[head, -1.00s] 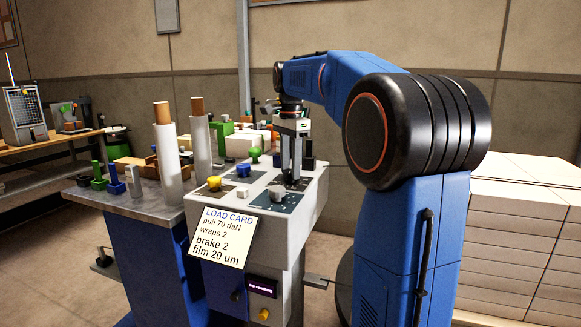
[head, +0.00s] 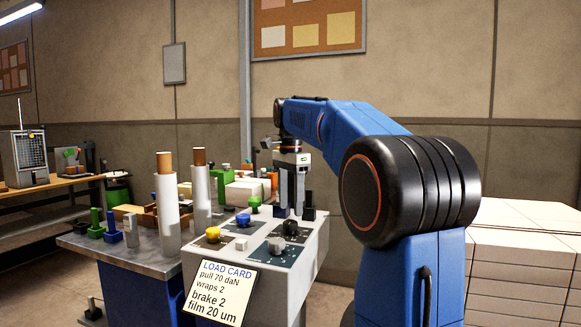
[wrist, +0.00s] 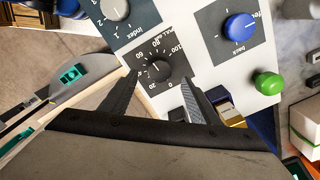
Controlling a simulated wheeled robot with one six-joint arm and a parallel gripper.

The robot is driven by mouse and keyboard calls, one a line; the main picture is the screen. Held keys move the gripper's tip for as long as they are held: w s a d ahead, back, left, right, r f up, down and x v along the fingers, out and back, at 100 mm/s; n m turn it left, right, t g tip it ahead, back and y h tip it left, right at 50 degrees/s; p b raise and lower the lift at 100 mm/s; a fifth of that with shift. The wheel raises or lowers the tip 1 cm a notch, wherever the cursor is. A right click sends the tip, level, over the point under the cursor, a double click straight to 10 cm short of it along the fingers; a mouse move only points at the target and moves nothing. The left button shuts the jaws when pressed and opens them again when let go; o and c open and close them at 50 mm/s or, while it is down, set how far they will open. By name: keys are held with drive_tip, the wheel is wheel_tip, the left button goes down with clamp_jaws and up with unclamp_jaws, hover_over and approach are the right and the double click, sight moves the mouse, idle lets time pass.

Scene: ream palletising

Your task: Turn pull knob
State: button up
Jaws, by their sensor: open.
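The pull knob (wrist: 158,71) is a small black knob on a dark square plate with a scale from 0 to 100, in the middle of the wrist view. It also shows on the console top in the head view (head: 290,229). Where its pointer stands is too small to read surely. My gripper (wrist: 161,83) is open, its two fingers apart on either side of the dial in the wrist view, nothing between them. In the head view my gripper (head: 291,213) points down just above and behind the knob. The load card (head: 219,292) reads pull 70 daN.
Close by on the console (head: 310,258) are a grey index knob (wrist: 115,9), a blue knob (wrist: 240,27), a green button (wrist: 268,83) and a yellow knob (head: 212,234). Two wrapped rolls (head: 166,210) stand left. Stacked white reams (head: 520,255) stand right.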

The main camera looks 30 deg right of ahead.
sight(291, 222)
wheel_tip(291, 222, up, 13)
idle(0.4)
drive_tip(key=shift+s+f, duration=0.1)
drive_tip(key=shift+f, duration=0.05)
idle(0.4)
